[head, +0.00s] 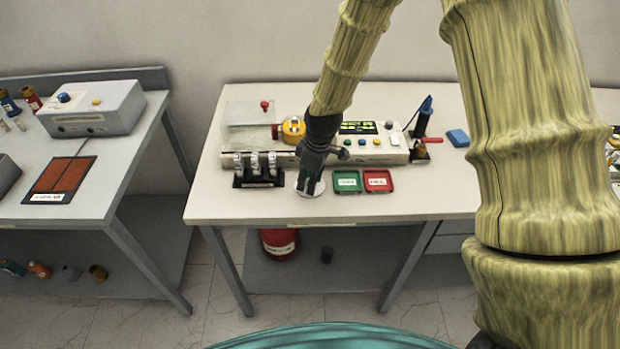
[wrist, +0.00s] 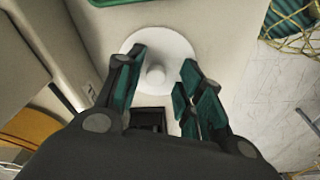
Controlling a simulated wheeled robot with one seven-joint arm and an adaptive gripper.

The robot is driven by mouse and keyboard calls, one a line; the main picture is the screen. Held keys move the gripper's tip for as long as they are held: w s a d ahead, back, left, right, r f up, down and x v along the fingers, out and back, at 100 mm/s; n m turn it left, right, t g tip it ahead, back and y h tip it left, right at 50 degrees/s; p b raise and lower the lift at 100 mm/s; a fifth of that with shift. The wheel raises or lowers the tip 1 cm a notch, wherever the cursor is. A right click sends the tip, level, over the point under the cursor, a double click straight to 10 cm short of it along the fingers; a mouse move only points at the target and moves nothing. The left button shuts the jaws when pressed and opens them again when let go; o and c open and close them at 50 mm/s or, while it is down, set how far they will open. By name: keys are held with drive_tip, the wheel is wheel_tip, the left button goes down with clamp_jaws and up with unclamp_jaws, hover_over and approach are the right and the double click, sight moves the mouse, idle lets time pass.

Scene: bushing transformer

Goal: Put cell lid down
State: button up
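The cell lid appears to be the round white disc with a central knob (wrist: 155,76) in the wrist view. In the head view its pale edge (head: 312,191) shows at the table's front, under my gripper (head: 311,184). The lid seems to lie flat on the table top. The fingers hide parts of the disc.
Left of my gripper stands a black rack (head: 258,178) with several metal-topped pieces. A green tray (head: 347,182) and a red tray (head: 378,181) lie close on the right. Behind are a clear-covered tester (head: 247,113) and its panel (head: 385,147). The front-right table top (head: 440,193) is clear.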

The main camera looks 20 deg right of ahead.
drive_tip(key=shift+r, duration=0.2)
wheel_tip(320, 180, up, 12)
drive_tip(key=s+d+b, duration=0.1)
drive_tip(key=b, duration=0.2)
drive_tip(key=shift+d+f+b, duration=0.15)
drive_tip(key=shift+d+b, duration=0.05)
drive_tip(key=shift+b, duration=0.1)
idle(0.3)
